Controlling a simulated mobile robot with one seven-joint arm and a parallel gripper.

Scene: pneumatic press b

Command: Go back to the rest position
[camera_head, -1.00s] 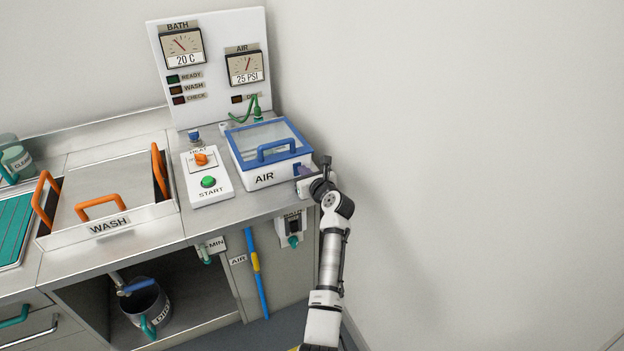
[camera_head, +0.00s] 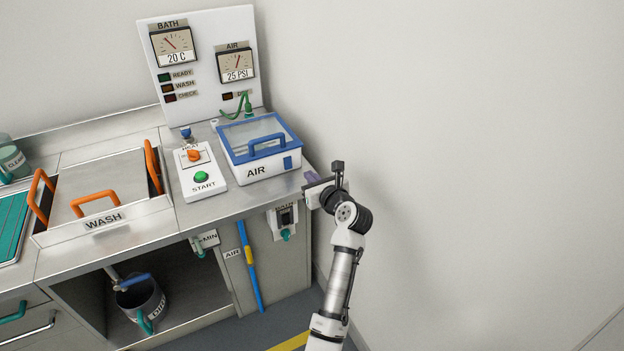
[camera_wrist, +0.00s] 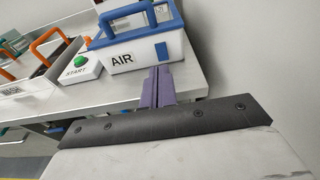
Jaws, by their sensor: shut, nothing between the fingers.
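My gripper (camera_head: 310,178) is at the right front corner of the counter (camera_head: 245,204), in front of the AIR box. In the wrist view its purple fingers (camera_wrist: 158,86) are together with nothing between them, pointing toward the box. The AIR box (camera_head: 270,172) is white with a blue-framed clear lid and a blue handle, and its lid is down. It also shows in the wrist view (camera_wrist: 146,51). A gap separates my fingers from the box.
A START panel (camera_head: 203,178) with a green button and orange knob is left of the box. The WASH basin (camera_head: 100,220) has orange handles. A drain valve (camera_head: 285,220) hangs on the counter front near my arm. The wall is at the right.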

